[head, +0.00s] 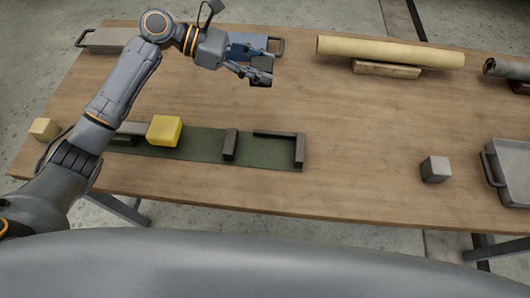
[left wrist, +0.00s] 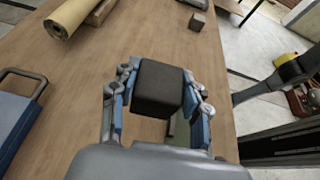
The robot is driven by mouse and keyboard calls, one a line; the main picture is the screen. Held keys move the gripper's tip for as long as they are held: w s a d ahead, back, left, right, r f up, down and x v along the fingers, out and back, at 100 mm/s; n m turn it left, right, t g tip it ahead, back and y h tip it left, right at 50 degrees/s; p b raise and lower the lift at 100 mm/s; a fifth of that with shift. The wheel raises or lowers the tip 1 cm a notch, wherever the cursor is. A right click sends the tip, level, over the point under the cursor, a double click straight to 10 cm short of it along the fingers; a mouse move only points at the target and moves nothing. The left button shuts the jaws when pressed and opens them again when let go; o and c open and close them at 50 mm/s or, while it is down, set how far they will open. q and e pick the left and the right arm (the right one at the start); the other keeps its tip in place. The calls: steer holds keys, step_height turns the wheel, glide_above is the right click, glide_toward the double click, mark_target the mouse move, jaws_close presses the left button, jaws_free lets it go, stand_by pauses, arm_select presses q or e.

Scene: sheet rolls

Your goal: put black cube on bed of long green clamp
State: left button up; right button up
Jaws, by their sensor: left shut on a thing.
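My left gripper (head: 250,73) is shut on the black cube (head: 262,64) and holds it above the table. In the left wrist view the black cube (left wrist: 160,88) sits between the two fingers of the gripper (left wrist: 158,95). The long green clamp (head: 205,148) lies along the front of the table, with dark upright jaws and a flat green bed. A yellow cube (head: 165,130) sits on its left part. The gripper and the black cube are behind the clamp in the head view. My right gripper is not in view.
A blue tray (head: 240,40) is behind the gripper. A cream roll (head: 390,51) rests on a wooden cradle (head: 387,69) at the back. A grey cube (head: 435,169) and a grey tray (head: 513,160) are at the right. A beige cube (head: 43,128) is at the left edge.

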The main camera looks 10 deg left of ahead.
arm_select(q)
steer(key=shift+w+d+r, duration=0.15)
steer(key=shift+w, duration=0.2)
steer(key=s+d+f, duration=0.2)
steer(key=s, duration=0.1)
steer(key=s+d+f, duration=0.1)
steer(key=s+f, duration=0.2)
steer(key=s, duration=0.1)
steer(key=s+d+f, duration=0.2)
steer(key=s+f, duration=0.1)
steer(key=s, duration=0.1)
steer(key=shift+d, duration=0.35)
steer(key=shift+s+d+f, duration=0.25)
steer(key=shift+s+f, duration=0.3)
steer(key=shift+f, duration=0.15)
step_height(320, 180, down, 2)
steer(key=shift+s+f, duration=0.15)
steer(key=shift+f, duration=0.5)
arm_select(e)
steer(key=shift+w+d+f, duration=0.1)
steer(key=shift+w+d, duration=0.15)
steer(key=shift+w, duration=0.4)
arm_select(q)
steer(key=shift+f, duration=0.1)
